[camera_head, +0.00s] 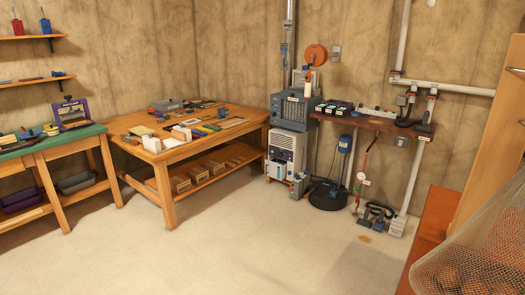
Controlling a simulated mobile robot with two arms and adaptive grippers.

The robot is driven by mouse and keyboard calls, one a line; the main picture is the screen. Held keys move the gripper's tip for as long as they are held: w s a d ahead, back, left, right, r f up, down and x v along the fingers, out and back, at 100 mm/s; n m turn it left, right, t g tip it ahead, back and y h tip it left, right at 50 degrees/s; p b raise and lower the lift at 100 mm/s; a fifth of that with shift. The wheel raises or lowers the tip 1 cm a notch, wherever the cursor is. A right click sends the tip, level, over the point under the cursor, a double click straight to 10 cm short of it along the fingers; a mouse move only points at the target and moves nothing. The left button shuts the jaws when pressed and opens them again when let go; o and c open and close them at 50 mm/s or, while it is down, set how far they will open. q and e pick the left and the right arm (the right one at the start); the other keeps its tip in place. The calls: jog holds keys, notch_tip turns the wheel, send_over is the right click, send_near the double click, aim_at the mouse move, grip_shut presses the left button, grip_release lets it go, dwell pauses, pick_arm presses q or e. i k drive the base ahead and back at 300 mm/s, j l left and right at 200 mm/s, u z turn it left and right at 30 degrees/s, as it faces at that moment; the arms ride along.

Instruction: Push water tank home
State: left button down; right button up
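A white upright appliance (287,147) with a grille, probably a dehumidifier, stands on the floor against the back wall, just right of the wooden workbench. At its foot a small pale, bluish box (277,168) sticks out at the front; it looks like the water tank, but it is too small in view to tell how far out it stands. A grey unit (294,109) sits directly above the appliance. Neither of my grippers is in view.
A wooden workbench (216,124) with tools stands left of the appliance. A sump pit with a dark round lid (329,197), pipes and a wall shelf (376,122) are to its right. An orange cabinet (497,130) and netting (480,255) fill the right edge. The middle floor is clear.

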aim_at(275, 168)
jog(key=i, duration=2.35)
